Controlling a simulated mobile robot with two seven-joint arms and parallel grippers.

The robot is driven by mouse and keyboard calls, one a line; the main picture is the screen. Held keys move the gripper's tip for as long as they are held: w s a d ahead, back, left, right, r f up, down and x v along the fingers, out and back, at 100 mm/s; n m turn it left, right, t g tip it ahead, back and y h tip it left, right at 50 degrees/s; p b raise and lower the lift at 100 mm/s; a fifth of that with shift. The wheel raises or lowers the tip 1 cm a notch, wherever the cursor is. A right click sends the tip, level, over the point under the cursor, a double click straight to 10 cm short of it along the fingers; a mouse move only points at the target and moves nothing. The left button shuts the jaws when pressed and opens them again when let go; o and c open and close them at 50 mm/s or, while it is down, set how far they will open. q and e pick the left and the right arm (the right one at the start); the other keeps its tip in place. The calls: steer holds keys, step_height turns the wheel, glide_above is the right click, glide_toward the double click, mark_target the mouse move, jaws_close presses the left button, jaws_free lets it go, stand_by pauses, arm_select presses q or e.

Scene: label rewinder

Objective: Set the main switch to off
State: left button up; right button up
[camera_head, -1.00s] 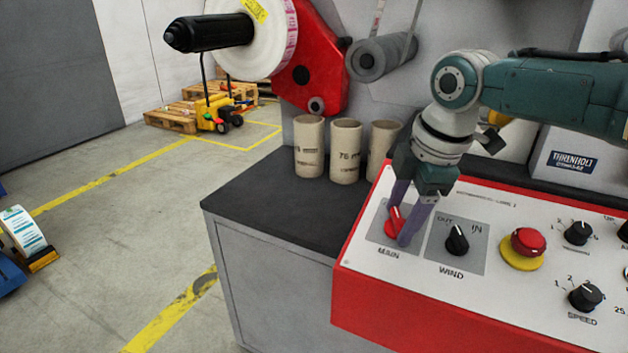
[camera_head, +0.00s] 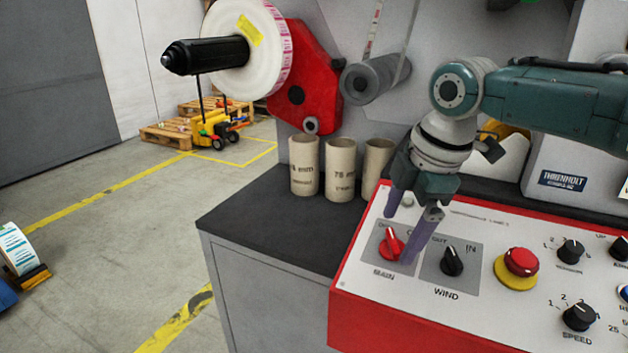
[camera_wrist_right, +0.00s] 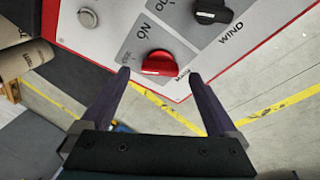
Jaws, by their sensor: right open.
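The main switch (camera_head: 391,244) is a red knob on a grey plate at the left end of the control panel. Its white mark leans up and left in the head view, toward small lettering that looks like OFF. My right gripper (camera_head: 398,238) is open above the panel, with one purple finger on each side of the knob and gaps between. In the right wrist view, the red knob (camera_wrist_right: 162,65) shows between the open fingertips (camera_wrist_right: 160,76). The ON lettering is readable there; the lettering by one finger is partly hidden. My left gripper is out of view.
The black WIND knob (camera_head: 452,261) stands close right of the fingers. A red stop button (camera_head: 521,261) on a yellow base and several black dials are further right. Cardboard cores (camera_head: 340,170) stand behind the panel's left end.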

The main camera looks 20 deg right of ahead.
steer(key=p+v, duration=0.1)
steer(key=v, duration=0.6)
steer(key=shift+r, duration=0.3)
steer(key=shift+s, duration=0.1)
steer(key=s+a+f+m+y+p, duration=0.1)
steer(key=s+a+f+m+p, duration=0.1)
steer(key=s+a+p, duration=0.65)
steer(key=s+a+r+m+p, duration=0.1)
steer(key=s+r+m, duration=0.2)
steer(key=s+m, duration=0.15)
steer(key=s+r+m+h+p, duration=0.1)
steer(key=s+r+m+p, duration=0.15)
steer(key=s, duration=0.35)
steer(key=s+a+r+m, duration=0.1)
steer(key=s+r+m, duration=0.1)
steer(key=s+m, duration=0.25)
step_height(320, 180, up, 37)
steer(key=p, duration=3.6)
steer(key=shift+s+n+t+p, duration=0.3)
steer(key=shift+s+n+p, duration=0.05)
steer(key=shift+n+p, duration=0.1)
